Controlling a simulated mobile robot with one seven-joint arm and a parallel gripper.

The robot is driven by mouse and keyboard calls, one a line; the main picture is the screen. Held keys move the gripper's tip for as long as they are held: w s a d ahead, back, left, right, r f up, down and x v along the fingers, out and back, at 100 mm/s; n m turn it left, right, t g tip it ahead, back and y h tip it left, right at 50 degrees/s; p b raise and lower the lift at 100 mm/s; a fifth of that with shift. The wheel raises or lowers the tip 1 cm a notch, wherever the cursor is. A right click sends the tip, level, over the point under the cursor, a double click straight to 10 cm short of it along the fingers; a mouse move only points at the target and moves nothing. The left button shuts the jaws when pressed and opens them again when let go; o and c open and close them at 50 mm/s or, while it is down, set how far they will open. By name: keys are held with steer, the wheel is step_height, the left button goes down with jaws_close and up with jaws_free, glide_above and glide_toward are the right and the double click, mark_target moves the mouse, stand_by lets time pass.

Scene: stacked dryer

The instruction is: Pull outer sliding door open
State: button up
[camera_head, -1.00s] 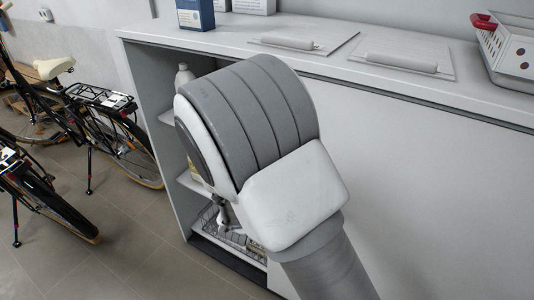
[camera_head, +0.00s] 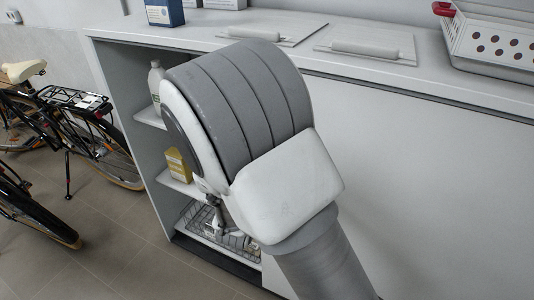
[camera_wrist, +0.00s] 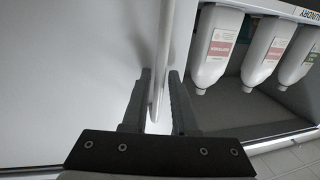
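The outer sliding door is the large white panel (camera_head: 430,150) on the right of the cabinet front in the head view. Whether both fingers press on the edge is unclear. In the head view my arm hides the gripper's fingers and most of the door's edge. The cabinet is uncovered to the left of the door.
Open shelves hold a white bottle (camera_head: 156,85) and a yellow container (camera_head: 178,165), with a wire basket (camera_head: 205,218) at the bottom. Bicycles (camera_head: 75,140) stand at left. A perforated basket (camera_head: 490,42) sits on the counter.

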steer(key=shift+r, duration=0.1)
steer(key=s+a+p, duration=0.1)
steer(key=s+a, duration=0.2)
steer(key=s, duration=1.4)
steer(key=shift+a+p, duration=0.15)
steer(key=shift+p, duration=0.15)
